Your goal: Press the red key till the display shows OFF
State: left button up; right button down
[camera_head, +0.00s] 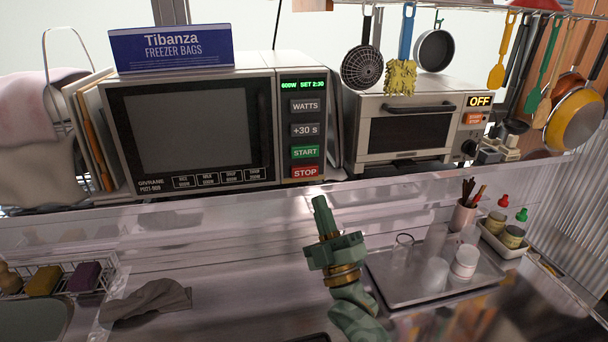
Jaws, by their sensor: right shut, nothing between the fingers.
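The microwave (190,125) has a column of keys on its right side, with a red STOP key (305,172) at the bottom. Above it are a green START key (305,152), a +30 s key and a WATTS key. Its display (303,85) reads green text, apparently 800W SET 2:30. The toaster oven to the right has a display (480,101) reading OFF above an orange-red key (474,119). My right gripper (320,201) is shut and empty, pointing up just below the STOP key in the picture, apart from it. My left gripper is not in view.
A blue freezer-bags box (171,48) sits on the microwave. Utensils and pans hang at the upper right. Below the shelf, a metal tray (405,289) holds glasses, and a grey cloth (147,302) lies on the counter at left.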

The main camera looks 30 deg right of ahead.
aim_at(305, 171)
jog(key=w+d+b, duration=0.2)
jog(key=w+b, duration=0.2)
jog(key=w, duration=0.4)
jog(key=shift+w, duration=0.3)
jog(key=shift+d+b, duration=0.15)
jog(key=shift+b, duration=0.15)
dwell(1.6)
jog(key=shift+w, duration=0.4)
